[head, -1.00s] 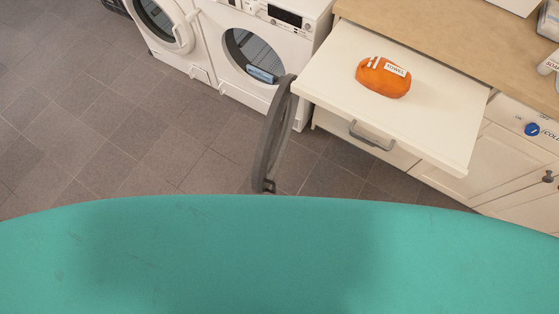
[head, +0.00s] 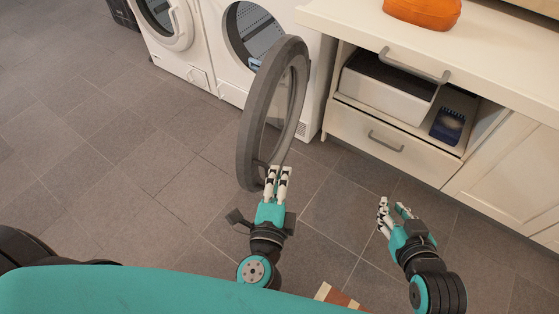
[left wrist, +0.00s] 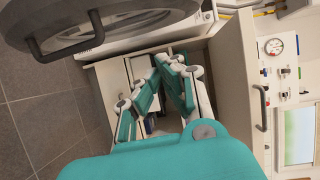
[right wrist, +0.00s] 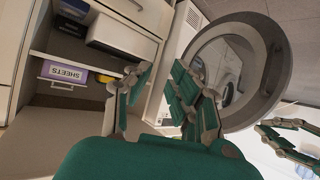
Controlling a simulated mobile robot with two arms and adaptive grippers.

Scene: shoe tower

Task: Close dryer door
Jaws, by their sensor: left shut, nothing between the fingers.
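The dryer door (head: 246,125), a thick grey ring with a glass centre, stands wide open, swung out from the white dryer (head: 315,75). The dryer's round opening (head: 258,38) is uncovered behind it. My left gripper (head: 278,172) is shut and empty at the door's lower edge. Its tips overlap the rim in the head view; I cannot tell whether they touch. The door also shows at the upper left of the left wrist view (left wrist: 70,22) and at the right of the right wrist view (right wrist: 275,70). My right gripper (head: 394,205) is open and empty, right of the door.
A second white machine (head: 178,62) stands to the left. The tiled floor (head: 130,170) at left is clear.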

